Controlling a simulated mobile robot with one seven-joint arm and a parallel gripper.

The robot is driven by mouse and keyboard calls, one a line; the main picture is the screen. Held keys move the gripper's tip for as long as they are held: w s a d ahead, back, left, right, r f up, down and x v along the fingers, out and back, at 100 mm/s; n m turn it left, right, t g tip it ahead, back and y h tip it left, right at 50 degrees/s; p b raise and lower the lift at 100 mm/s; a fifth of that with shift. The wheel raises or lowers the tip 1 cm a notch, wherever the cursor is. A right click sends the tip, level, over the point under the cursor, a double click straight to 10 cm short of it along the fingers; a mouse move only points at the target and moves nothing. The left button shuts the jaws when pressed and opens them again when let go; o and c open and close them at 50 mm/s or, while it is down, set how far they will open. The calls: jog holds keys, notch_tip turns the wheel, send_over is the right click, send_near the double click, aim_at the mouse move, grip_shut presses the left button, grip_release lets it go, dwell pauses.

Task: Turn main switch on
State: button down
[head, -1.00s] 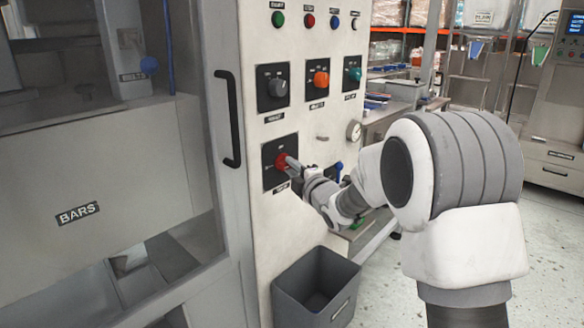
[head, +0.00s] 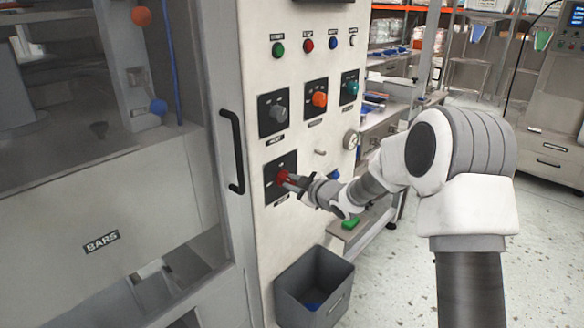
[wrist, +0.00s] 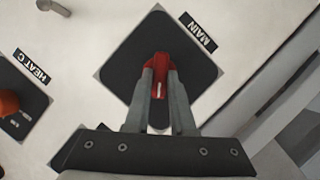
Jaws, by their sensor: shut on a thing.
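The main switch is a red rotary knob (head: 282,176) on a dark square plate at the lower left of the white control panel. In the wrist view the red knob (wrist: 161,66) sits on its dark diamond-looking plate, beside a label reading MAIN (wrist: 194,32). My gripper (head: 290,180) reaches it from the right. In the wrist view my gripper's two fingers (wrist: 160,84) are shut on the knob, one on each side. A white mark shows on the knob between the fingers. The fingers hide part of the knob.
Grey (head: 273,110), orange (head: 319,99) and teal (head: 349,88) knobs sit above the switch. A black door handle (head: 232,151) stands to its left. A grey bin (head: 313,287) is below. Open floor lies right.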

jog(key=m+g+p, duration=0.1)
jog(key=p, duration=0.3)
jog(key=m+y+p, duration=0.1)
jog(key=m+p, duration=0.1)
jog(key=p, duration=0.2)
jog(key=m+g+p, duration=0.1)
jog(key=p, duration=0.4)
jog(key=shift+w+d+r+m+g, duration=0.2)
jog(key=shift+r+m+g, duration=0.1)
jog(key=shift+r, duration=0.05)
jog(key=shift+f+m+g+y+p, duration=0.1)
jog(key=shift+m+g+y+p, duration=0.2)
jog(key=shift+y+p, duration=0.35)
jog(key=shift+f+p, duration=0.15)
jog(key=shift+p, duration=0.25)
jog(key=c, duration=0.8)
grip_release()
jog(key=shift+o, duration=0.2)
jog(key=shift+h, duration=0.25)
